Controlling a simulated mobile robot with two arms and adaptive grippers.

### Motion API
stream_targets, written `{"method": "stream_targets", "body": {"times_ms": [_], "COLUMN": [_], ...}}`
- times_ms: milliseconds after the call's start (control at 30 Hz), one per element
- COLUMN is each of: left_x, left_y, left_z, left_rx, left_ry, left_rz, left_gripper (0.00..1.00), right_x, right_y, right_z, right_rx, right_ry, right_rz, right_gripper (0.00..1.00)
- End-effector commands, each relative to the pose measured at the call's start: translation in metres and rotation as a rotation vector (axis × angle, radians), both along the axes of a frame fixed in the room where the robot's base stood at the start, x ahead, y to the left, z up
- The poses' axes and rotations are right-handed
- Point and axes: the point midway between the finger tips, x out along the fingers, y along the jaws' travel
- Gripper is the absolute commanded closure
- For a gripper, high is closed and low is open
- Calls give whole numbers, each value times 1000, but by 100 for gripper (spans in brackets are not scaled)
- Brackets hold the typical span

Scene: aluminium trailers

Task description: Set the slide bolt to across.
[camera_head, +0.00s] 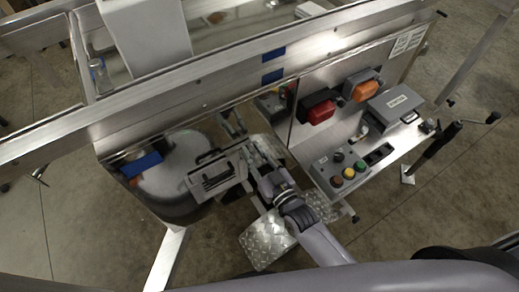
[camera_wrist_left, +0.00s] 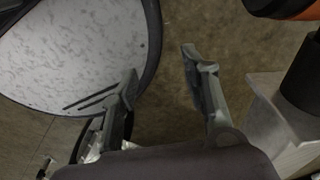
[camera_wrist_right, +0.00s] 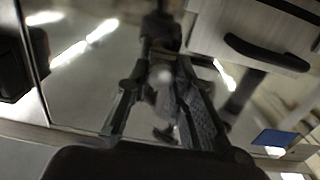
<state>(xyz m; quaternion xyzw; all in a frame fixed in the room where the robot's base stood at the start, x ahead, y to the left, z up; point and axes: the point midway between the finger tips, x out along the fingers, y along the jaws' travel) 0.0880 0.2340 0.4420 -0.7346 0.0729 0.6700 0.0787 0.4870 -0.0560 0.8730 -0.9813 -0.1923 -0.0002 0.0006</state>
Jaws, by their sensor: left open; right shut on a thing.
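My right gripper (camera_head: 250,156) reaches in from the lower right to the shiny metal panel, beside a grey plate with a black handle. In the right wrist view its two fingers (camera_wrist_right: 160,72) are closed around a small grey part of the slide bolt (camera_wrist_right: 162,80). The fingers and shadow hide most of the bolt, so I cannot tell its position. My left gripper (camera_wrist_left: 160,75) is open and empty in the left wrist view, above the floor and beside a pale round disc with a dark rim. I do not make it out in the head view.
The grey plate with the black handle (camera_head: 213,176) is close left of my right gripper. To the right are a red lamp (camera_head: 321,112), an orange lamp (camera_head: 365,91) and a button box (camera_head: 346,171). A chequered metal step (camera_head: 263,242) lies below. The panel mirrors nearby things.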

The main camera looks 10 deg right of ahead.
Motion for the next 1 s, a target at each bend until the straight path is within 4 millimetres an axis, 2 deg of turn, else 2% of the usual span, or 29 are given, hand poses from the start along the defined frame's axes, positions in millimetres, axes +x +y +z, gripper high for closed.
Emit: {"method": "stream_targets", "body": {"times_ms": [67, 100, 400, 767, 867, 1000], "left_x": [0, 0, 0, -2, -2, -1], "left_y": [0, 0, 0, 2, 2, 1], "left_z": [0, 0, 0, 0, 0, 0], "left_rx": [0, 0, 0, 3, 2, 1], "left_ry": [0, 0, 0, 3, 3, 2], "left_rz": [0, 0, 0, -1, -1, -1], "left_gripper": [58, 58, 58, 58, 58, 58], "right_x": [-2, -2, -1, -4, -15, -41], "right_y": [3, 3, 2, 0, -5, -15], "right_z": [-1, -1, -1, -1, -2, -3], "right_rx": [3, 3, 2, 1, -1, -2], "right_ry": [3, 4, 4, 3, 4, 7], "right_rz": [5, 5, 4, 2, 2, 3], "right_gripper": [100, 78, 58, 58, 58, 58]}}
